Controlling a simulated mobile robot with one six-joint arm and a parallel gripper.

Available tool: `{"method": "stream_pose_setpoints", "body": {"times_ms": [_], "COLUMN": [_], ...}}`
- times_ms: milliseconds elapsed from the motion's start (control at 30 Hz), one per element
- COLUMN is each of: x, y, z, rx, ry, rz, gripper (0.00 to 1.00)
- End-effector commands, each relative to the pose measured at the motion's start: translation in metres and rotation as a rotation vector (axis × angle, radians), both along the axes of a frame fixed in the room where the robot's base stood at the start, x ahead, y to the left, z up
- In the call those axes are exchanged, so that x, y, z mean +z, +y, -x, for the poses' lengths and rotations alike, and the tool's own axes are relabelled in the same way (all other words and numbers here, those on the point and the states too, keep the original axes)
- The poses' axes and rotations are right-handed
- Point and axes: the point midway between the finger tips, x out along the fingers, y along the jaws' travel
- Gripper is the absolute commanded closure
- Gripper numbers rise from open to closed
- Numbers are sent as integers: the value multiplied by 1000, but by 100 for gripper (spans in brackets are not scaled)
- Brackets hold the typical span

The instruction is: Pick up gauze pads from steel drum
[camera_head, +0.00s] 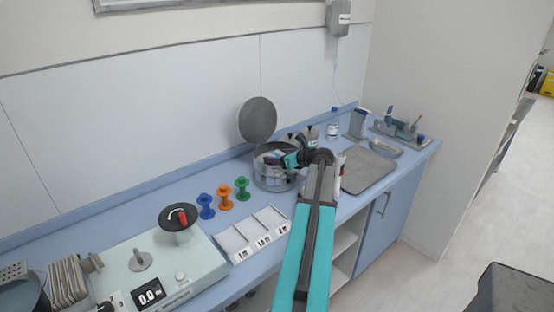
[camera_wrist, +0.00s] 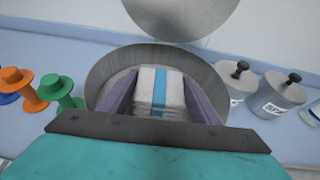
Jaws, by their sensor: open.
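The steel drum (camera_head: 270,181) stands on the blue counter with its round lid (camera_head: 257,120) raised behind it. In the wrist view the drum (camera_wrist: 205,73) is seen from above, with the lid (camera_wrist: 165,12) at the top. A stack of white gauze pads (camera_wrist: 148,98) with a blue band lies inside it. My gripper (camera_wrist: 156,102) is open, its two purple fingers reaching into the drum on either side of the stack. Whether the fingers touch the pads is not clear. In the head view my arm partly hides the drum and gripper.
Blue, orange and green spools (camera_head: 225,197) stand left of the drum, near a white three-slot tray (camera_head: 250,234). Lidded steel jars (camera_wrist: 277,94) stand close on its right. A flat steel tray (camera_head: 367,171) and a bottle (camera_head: 333,127) are farther right.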

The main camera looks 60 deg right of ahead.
Motion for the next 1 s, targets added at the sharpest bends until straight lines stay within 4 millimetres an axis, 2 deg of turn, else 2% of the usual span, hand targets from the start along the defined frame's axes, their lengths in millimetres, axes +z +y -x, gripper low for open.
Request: {"method": "stream_pose_setpoints", "body": {"times_ms": [267, 433, 767, 1000], "x": [0, 0, 1, 13], "y": [0, 0, 1, 1], "z": [0, 0, -1, -1], "rx": [1, 1, 1, 1], "ry": [0, 0, 0, -1], "rz": [0, 0, 0, 1], "gripper": [44, 70, 70, 70]}}
